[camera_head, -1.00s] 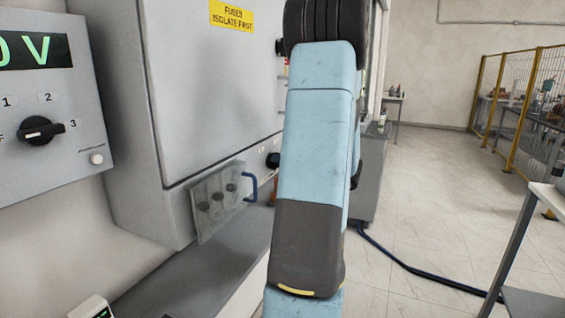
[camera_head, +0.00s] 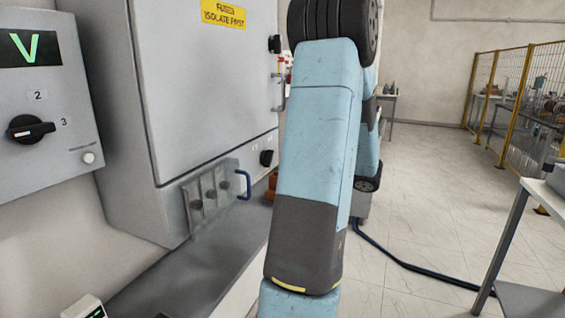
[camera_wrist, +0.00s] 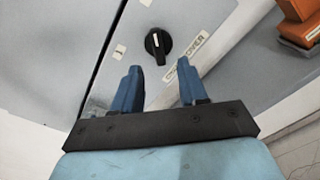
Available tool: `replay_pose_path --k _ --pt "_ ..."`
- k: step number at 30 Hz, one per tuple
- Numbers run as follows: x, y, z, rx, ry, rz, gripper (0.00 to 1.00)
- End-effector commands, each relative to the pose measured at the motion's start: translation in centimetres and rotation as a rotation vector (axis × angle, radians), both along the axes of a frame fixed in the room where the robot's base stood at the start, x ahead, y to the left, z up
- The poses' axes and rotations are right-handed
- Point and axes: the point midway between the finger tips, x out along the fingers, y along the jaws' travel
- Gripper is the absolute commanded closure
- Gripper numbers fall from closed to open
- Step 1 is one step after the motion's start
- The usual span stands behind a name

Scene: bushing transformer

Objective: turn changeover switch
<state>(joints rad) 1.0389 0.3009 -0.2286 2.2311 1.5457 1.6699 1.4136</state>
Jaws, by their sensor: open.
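The changeover switch is a black rotary knob (camera_wrist: 158,43) with a pale pointer mark on a grey panel in the wrist view. A partly covered label (camera_wrist: 188,58) ending in "OVER" lies beside it, and a small tag "1" is to its left. My gripper (camera_wrist: 160,68) is open, its two blue fingers apart and pointing at the panel. The knob shows beyond the fingertips, roughly between them; I see no contact. In the head view, a black knob (camera_head: 267,158) low on the cabinet's right side looks like this switch. My arm hides the gripper there.
The grey cabinet (camera_head: 215,100) has a yellow warning label, a clear cover with several round parts (camera_head: 208,195) and a blue handle (camera_head: 244,185). Another black knob (camera_head: 30,129) is on the left panel. An orange object (camera_wrist: 298,22) lies near the switch. A cable crosses the floor.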

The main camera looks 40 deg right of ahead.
Motion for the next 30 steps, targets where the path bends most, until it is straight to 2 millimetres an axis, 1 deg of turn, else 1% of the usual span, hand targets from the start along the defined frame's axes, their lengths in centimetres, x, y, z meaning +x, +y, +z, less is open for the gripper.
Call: replay_pose_path --k 1,6,12,17,30 --pt "-1.0 -0.5 0.0 0.001 0.001 -0.004 0.57" --pt "-3.6 -1.6 -0.1 0.001 0.001 -0.004 0.57" --pt "-5.4 -2.3 -0.1 0.001 0.001 -0.002 0.57" --pt "-5.8 -2.5 -0.1 0.001 0.000 0.000 0.57" --pt "-5.8 -2.5 -0.1 0.001 0.001 -0.001 0.57"
